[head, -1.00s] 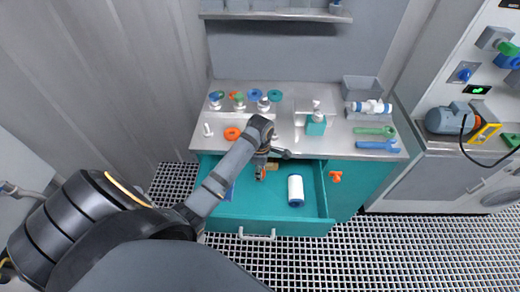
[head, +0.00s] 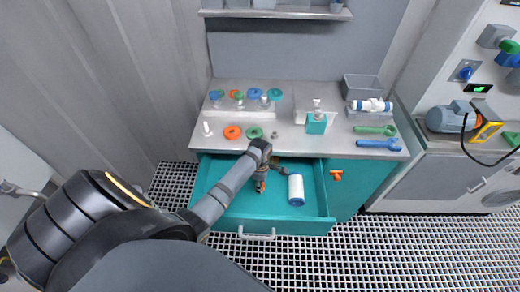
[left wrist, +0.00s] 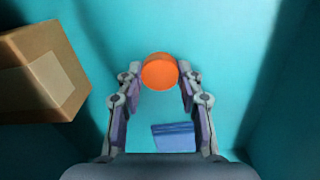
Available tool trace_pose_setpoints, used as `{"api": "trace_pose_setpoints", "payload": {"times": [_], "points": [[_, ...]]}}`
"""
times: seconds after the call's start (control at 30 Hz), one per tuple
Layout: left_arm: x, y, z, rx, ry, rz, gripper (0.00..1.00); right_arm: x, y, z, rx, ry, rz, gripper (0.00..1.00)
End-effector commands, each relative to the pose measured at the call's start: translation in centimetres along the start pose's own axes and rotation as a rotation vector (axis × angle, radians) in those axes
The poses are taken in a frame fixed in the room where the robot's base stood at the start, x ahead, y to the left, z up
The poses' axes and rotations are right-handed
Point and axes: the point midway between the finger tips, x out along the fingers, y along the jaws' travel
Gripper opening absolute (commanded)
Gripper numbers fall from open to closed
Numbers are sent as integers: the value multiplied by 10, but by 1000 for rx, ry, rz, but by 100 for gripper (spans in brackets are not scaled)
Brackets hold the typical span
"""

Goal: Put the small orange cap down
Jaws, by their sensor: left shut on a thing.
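My left gripper (head: 261,187) reaches down into the open teal drawer (head: 283,226). In the left wrist view, the left gripper (left wrist: 160,80) is shut on the small orange cap (left wrist: 160,72), which sits between its fingertips. Teal drawer floor shows around the cap. I cannot tell whether the cap touches the floor. My right gripper is not in view.
In the drawer, a white roll with blue ends (head: 296,189) lies right of the gripper. The left wrist view shows a brown box (left wrist: 40,75) at left and a blue piece (left wrist: 174,138) below the cap. Rings, valves and wrenches lie on the counter (head: 225,148).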

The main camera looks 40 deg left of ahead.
Motion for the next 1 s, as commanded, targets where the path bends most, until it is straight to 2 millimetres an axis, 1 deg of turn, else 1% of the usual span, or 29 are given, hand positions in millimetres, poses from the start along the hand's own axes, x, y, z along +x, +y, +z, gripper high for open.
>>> {"api": "trace_pose_setpoints", "payload": {"times": [0.07,0.1,0.23,0.53,0.63,0.77,0.9,1.0], "points": [[2,0,0,0,1,-1,0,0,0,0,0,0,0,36],[2,0,0,0,1,-1,41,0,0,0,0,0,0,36],[2,0,0,0,1,-1,59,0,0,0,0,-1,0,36],[1,0,0,0,1,0,60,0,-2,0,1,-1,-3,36],[-8,1,0,0,0,2,60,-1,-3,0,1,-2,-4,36],[-36,1,-1,1,1,5,60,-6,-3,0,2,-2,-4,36],[-71,1,0,1,0,4,60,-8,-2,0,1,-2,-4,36],[-93,1,-1,1,1,3,60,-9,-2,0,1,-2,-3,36]]}}
